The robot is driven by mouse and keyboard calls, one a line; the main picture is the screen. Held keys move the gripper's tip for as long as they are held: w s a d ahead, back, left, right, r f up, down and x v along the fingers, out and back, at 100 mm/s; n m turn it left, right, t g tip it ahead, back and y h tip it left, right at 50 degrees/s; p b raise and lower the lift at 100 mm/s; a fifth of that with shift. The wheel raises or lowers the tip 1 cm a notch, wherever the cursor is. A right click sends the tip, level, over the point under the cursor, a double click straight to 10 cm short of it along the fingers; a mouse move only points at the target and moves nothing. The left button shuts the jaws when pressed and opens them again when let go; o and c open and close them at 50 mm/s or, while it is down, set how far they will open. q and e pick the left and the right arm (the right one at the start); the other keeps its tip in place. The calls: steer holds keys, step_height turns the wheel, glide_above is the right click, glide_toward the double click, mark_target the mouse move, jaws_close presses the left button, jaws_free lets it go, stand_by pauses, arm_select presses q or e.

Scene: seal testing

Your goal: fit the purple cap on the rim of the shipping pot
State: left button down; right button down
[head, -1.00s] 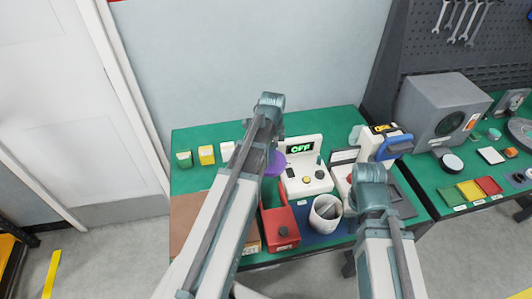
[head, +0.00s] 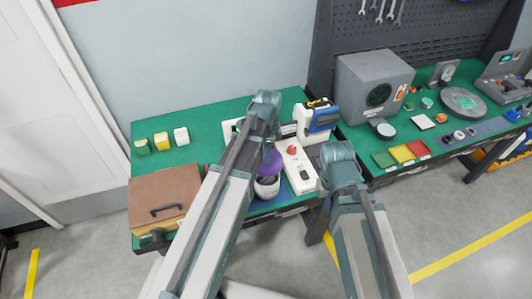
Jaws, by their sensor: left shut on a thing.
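The purple cap (head: 271,166) is in the grip of my left gripper (head: 270,155), whose fingertips are mostly hidden by my own arm. The cap is over the far side of the white shipping pot (head: 267,189). Part of the pot's open mouth shows in front of the cap, and I cannot tell whether the cap touches the rim. The pot stands on a blue mat (head: 277,204) near the table's front edge. My right arm comes up at the lower right, but its gripper does not show.
A white device with a red button (head: 300,172) stands close right of the pot. A blue-handled machine (head: 318,120) is behind it. A brown case (head: 163,196) and several small boxes (head: 161,139) are at the left. The green table (head: 205,117) is clear at the back left.

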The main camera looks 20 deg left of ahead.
arm_select(q)
steer(key=shift+f, duration=0.15)
steer(key=shift+f+b, duration=2)
steer(key=shift+b, duration=0.1)
steer(key=shift+f+b, duration=2.35)
steer(key=shift+f, duration=0.05)
steer(key=c, duration=0.6)
jaws_free()
steer(key=shift+r, duration=0.1)
step_height(320, 180, up, 7)
steer(key=p, duration=0.7)
steer(key=shift+r, duration=0.1)
